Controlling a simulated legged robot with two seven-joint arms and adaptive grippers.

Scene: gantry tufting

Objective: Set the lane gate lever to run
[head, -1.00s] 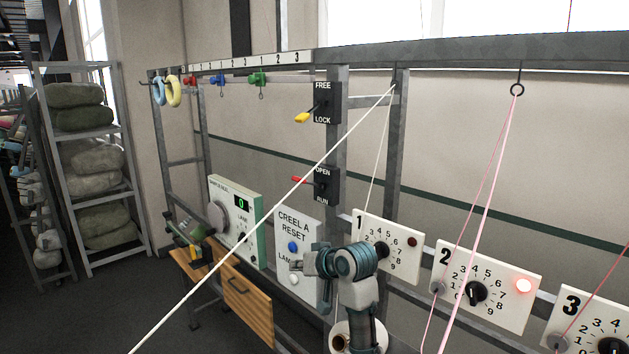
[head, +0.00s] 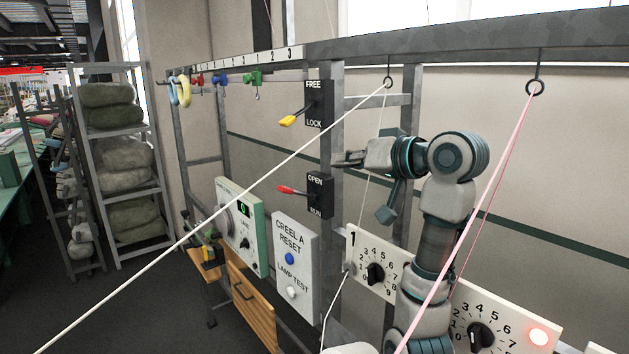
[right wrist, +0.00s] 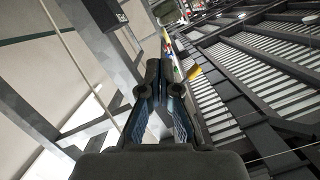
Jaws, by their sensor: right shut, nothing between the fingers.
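The lane gate lever has a red handle (head: 287,190) on a black OPEN/RUN plate (head: 317,196), fixed to the grey upright. The handle sticks out to the left, about level and nearer the OPEN word than RUN. My right gripper (head: 338,160) is shut and empty, beside the upright, a little above and to the right of the OPEN/RUN plate and apart from the handle. Its shut fingers (right wrist: 157,75) show in the right wrist view. My left gripper is out of view.
A yellow-handled FREE/LOCK lever (head: 290,120) sits above on the same upright. A white yarn (head: 230,200) crosses in front diagonally. The CREEL A RESET panel (head: 293,262) is below. A pink yarn (head: 480,220) hangs at right, beside numbered dials.

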